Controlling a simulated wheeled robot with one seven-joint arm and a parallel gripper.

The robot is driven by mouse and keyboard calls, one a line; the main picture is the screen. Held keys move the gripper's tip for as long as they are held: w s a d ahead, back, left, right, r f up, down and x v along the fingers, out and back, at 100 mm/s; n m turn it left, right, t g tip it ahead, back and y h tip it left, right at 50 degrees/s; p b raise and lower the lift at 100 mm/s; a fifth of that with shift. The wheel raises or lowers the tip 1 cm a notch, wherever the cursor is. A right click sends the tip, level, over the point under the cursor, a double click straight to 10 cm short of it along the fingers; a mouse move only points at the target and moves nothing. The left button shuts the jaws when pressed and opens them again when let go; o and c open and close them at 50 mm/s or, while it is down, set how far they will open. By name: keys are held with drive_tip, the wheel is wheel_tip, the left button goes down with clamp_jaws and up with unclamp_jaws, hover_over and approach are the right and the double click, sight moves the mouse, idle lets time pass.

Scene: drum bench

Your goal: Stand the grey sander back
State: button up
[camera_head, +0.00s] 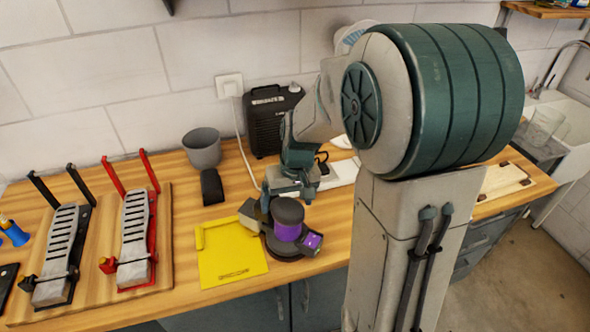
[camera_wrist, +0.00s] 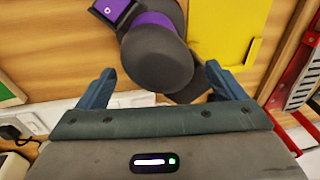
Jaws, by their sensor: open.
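The grey sander (camera_head: 287,228) has a dark grey round body with a purple band. In the head view it stands on the wooden bench at the right edge of a yellow mat (camera_head: 228,262), partly over it. My gripper (camera_head: 284,196) is just behind the sander, low over the bench. In the wrist view the sander's rounded grey top (camera_wrist: 160,62) lies between and just beyond the two spread blue fingers of my gripper (camera_wrist: 160,88). The fingers are open; I cannot tell whether either touches the sander. The mat (camera_wrist: 228,35) shows to its right in that view.
A grey cup (camera_head: 202,148) and a small black block (camera_head: 212,187) stand behind the mat. A black box-shaped device (camera_head: 270,122) stands by the wall. Two pedal units, black (camera_head: 62,255) and red (camera_head: 135,235), stand on a board at the left. A white power strip (camera_head: 341,173) lies behind my gripper.

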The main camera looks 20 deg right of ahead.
wheel_tip(320, 180, up, 11)
drive_tip(key=d+b, duration=0.1)
drive_tip(key=d, duration=0.1)
drive_tip(key=s+a+f+t+h, duration=0.1)
drive_tip(key=s+a+t, duration=0.1)
drive_tip(key=s, duration=1.3)
drive_tip(key=shift+f+t+h, duration=0.25)
drive_tip(key=shift+t+h, duration=0.05)
drive_tip(key=shift+t, duration=0.1)
idle(1.1)
